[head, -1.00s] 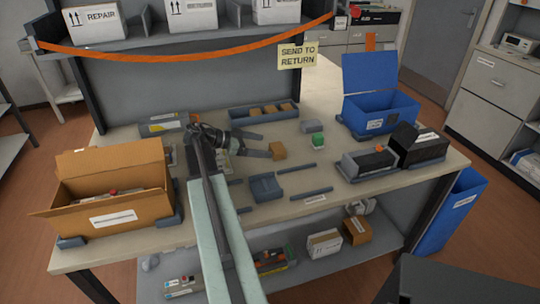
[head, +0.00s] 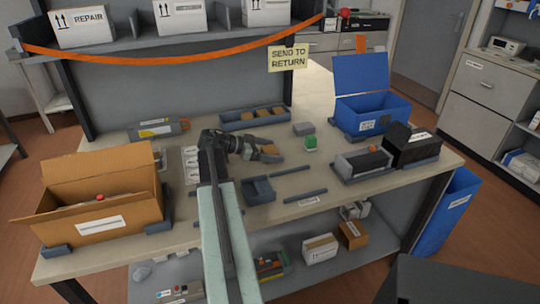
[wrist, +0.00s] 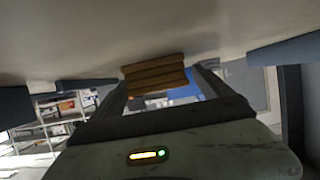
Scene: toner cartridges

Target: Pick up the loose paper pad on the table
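The loose paper pad (head: 268,149) is a small brown block on the tabletop, left of a green block. My gripper (head: 277,150) lies low over the table with one finger on each side of the pad, partly hiding it. In the wrist view the pad (wrist: 155,75) shows as a ridged brown block between the fingertips (wrist: 162,85). The fingers are apart, with a visible gap between the pad and the right finger. The pad rests on the table surface.
A grey tray (head: 222,126) behind holds several similar brown blocks. The green block (head: 311,142) and a grey block (head: 303,129) stand to the right. A dark holder (head: 258,197) and thin rails (head: 291,170) lie in front. An open cardboard box (head: 70,212) stands left, a blue bin (head: 343,113) right.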

